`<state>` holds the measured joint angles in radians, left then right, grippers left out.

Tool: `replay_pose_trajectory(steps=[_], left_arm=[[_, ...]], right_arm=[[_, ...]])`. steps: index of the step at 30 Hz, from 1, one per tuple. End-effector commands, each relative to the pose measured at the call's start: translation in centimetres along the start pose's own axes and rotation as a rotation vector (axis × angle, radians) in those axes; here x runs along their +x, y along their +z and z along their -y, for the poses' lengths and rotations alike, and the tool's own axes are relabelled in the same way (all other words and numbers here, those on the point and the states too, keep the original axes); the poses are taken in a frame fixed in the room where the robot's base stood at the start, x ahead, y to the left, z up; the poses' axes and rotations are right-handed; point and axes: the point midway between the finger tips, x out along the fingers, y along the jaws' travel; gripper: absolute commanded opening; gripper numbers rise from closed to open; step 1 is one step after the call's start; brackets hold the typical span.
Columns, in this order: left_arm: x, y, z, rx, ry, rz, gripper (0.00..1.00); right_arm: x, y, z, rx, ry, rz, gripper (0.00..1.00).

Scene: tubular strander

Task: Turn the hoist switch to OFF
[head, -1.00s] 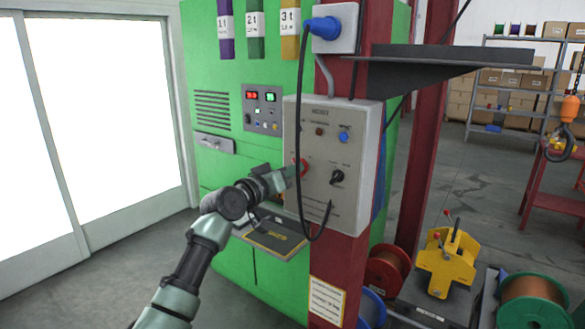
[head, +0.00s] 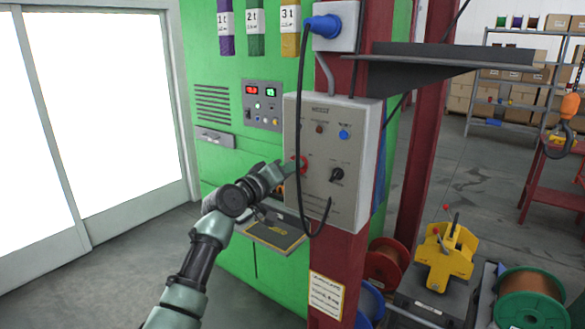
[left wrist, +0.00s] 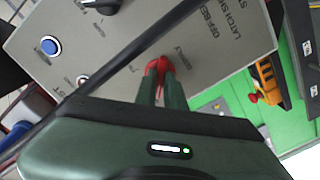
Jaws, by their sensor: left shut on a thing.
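The grey hoist control box (head: 316,196) is fixed to the red column. A red switch knob (head: 303,164) sits on its left side and a black rotary knob (head: 337,175) to the right. My left gripper (head: 292,169) reaches in from the left, and its fingers are closed on the red knob. The left wrist view shows the two dark green fingers, my left gripper (left wrist: 160,84), on either side of the red knob (left wrist: 158,66). The fingers partly cover the knob, so its exact setting cannot be read. My right gripper is out of view.
A black cable (head: 300,95) hangs from the blue plug (head: 323,27) across the box front, close to my fingers. A dark shelf (head: 430,57) juts out at upper right. A small tray (head: 268,234) lies below my gripper. Spools and a yellow device (head: 445,258) stand lower right.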

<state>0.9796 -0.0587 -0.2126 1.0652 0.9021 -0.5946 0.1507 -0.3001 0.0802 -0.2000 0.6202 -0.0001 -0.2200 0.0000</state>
Motion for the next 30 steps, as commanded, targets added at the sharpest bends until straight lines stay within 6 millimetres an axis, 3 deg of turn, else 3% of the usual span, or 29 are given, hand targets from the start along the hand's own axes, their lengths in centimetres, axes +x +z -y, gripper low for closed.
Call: replay_pose_trajectory(steps=[4,7,20,30], left_arm=[[0.0,0.3,0.2,-0.005,-0.002,0.005,0.0],[0.0,0.2,0.2,-0.005,-0.002,0.005,0.32],[-0.6,0.1,0.2,-0.002,0.0,0.001,0.32],[-5.2,0.2,0.4,-0.001,-0.002,0.0,0.32]], right_arm=[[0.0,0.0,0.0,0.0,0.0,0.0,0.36],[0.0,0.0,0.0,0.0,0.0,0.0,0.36],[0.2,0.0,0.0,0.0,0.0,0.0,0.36],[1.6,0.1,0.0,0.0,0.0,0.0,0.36]])
